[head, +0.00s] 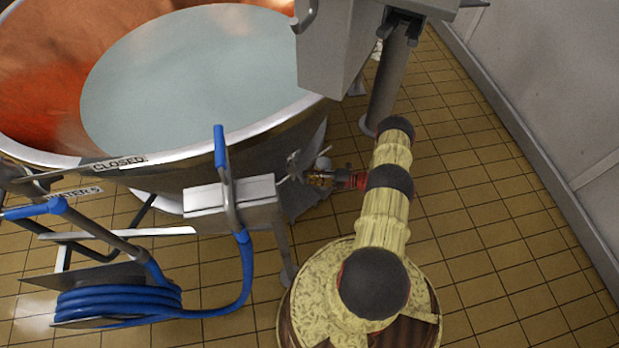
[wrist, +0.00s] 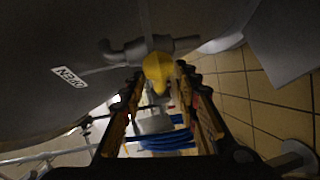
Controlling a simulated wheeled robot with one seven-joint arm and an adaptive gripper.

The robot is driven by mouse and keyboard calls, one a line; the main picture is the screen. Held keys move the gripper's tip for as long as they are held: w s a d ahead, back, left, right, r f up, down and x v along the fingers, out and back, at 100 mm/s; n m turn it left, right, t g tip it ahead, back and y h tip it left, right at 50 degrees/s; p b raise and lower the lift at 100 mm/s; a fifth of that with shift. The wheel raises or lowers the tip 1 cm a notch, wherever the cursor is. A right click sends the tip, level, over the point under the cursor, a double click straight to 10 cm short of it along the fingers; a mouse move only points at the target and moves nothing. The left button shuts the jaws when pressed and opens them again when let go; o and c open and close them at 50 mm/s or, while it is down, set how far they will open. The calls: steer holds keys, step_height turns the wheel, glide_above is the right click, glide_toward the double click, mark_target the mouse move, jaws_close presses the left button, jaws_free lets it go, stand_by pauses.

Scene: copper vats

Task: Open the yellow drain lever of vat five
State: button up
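The vat (head: 160,172) is a wide steel and copper tub of pale liquid at the left of the head view. Its yellow drain lever (wrist: 158,72) shows in the wrist view, on a grey pipe fitting (wrist: 135,50) under the vat's wall. My gripper (head: 297,166) is beside the vat's lower side in the head view, where the lever is hidden. In the wrist view my gripper (wrist: 160,82) has its fingers spread, with the lever between or just beyond the tips. I cannot tell whether they touch it.
An "OPEN" label (wrist: 69,77) is on the vat wall, and a "CLOSED" label (head: 119,162) is on its rim. A coiled blue hose (head: 115,303) and a metal box (head: 235,205) stand in front of the vat. The tiled floor (head: 480,225) is clear at the right, up to a wall.

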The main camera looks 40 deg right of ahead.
steer(key=shift+w+a, duration=0.1)
steer(key=shift+c, duration=0.8)
jaws_close()
